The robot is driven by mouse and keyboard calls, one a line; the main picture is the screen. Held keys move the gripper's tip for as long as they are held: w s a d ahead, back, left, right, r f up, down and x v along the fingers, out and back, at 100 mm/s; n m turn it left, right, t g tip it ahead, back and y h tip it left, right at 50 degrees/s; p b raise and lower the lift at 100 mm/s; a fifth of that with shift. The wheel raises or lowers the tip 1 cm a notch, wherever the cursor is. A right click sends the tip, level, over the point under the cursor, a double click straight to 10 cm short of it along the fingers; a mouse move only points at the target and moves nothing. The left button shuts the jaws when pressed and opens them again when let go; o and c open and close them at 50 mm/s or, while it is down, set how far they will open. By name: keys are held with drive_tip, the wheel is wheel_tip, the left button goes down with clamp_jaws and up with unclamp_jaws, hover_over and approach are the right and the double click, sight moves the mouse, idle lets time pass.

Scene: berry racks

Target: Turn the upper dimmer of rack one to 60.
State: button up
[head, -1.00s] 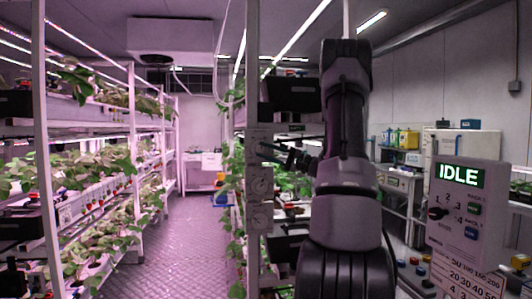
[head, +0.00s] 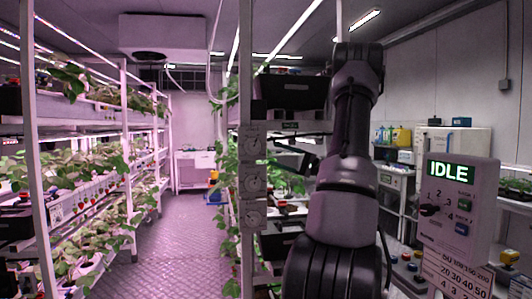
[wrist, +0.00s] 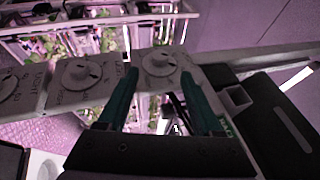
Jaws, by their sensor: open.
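A white post with three round dimmers stands in the middle of the head view. The upper dimmer (head: 254,146) is at the top of the column, with a middle dimmer (head: 253,180) and a lower dimmer (head: 254,215) below it. My gripper (head: 283,146) is to the right of the upper dimmer. In the wrist view my gripper (wrist: 158,72) is open, its two teal fingers apart. The dimmer at the right end of the row (wrist: 160,62) shows between the fingertips; contact cannot be told. Its scale is too blurred to read.
A panel (head: 460,210) reading IDLE stands at the right, with a selector knob and buttons. A plant rack (head: 33,140) fills the left side. The aisle floor (head: 188,240) between is clear. A black box (head: 290,95) sits above the dimmers.

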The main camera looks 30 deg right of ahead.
drive_tip(key=shift+v, duration=1.55)
drive_tip(key=s+a+n+g+h, duration=0.1)
drive_tip(key=s+a+n+g, duration=0.2)
drive_tip(key=a+g, duration=0.85)
drive_tip(key=s+a+f+n+h, duration=0.1)
drive_tip(key=s+a+n+h, duration=0.1)
drive_tip(key=s+a+h, duration=0.75)
drive_tip(key=s+a+r+t+h, duration=0.3)
drive_tip(key=s+a+t+h, duration=0.1)
drive_tip(key=s, duration=0.4)
drive_tip(key=shift+a+t, duration=0.2)
drive_tip(key=shift+t, duration=0.15)
drive_tip(key=shift+s, duration=0.1)
